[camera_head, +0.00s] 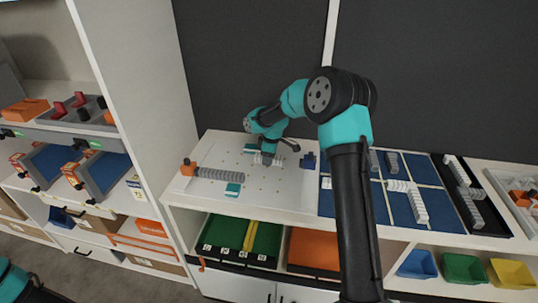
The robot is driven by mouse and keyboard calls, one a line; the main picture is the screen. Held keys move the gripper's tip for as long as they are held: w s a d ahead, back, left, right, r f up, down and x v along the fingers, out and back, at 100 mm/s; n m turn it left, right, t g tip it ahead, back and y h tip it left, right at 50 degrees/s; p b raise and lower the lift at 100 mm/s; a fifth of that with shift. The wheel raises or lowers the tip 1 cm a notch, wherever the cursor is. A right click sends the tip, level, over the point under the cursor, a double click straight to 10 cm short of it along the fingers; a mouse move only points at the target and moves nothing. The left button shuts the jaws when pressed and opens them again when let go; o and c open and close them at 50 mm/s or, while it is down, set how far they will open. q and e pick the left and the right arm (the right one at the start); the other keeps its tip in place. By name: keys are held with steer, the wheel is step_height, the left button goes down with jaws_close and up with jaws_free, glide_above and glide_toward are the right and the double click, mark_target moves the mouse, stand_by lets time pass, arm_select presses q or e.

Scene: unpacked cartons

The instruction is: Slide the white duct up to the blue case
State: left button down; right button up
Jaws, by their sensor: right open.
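The white duct (277,161) is a short ribbed piece lying on the white perforated board (275,192). The blue case (309,161) is a small dark blue block on the same board, a short gap to the right of the duct. My right gripper (267,158) is open, pointing down at the left part of the white duct. It hides some of the duct, and I cannot tell whether the fingers touch it. My left gripper is out of view; only part of my left arm shows at the bottom left.
A grey ribbed duct (220,174) beside an orange block (188,168) lies at the board's left. Teal-and-white blocks sit at the front (233,190) and back (249,149). Blue panels (375,203) with more ducts lie right. The board's front middle is clear.

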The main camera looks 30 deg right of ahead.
mark_target(283, 164)
steer(key=shift+c, duration=0.2)
steer(key=c, duration=0.6)
steer(key=shift+s+d, duration=0.1)
steer(key=shift+d, duration=0.05)
steer(key=shift+c, duration=0.2)
steer(key=shift+s+d, duration=1.9)
steer(key=shift+d, duration=0.25)
steer(key=o, duration=1)
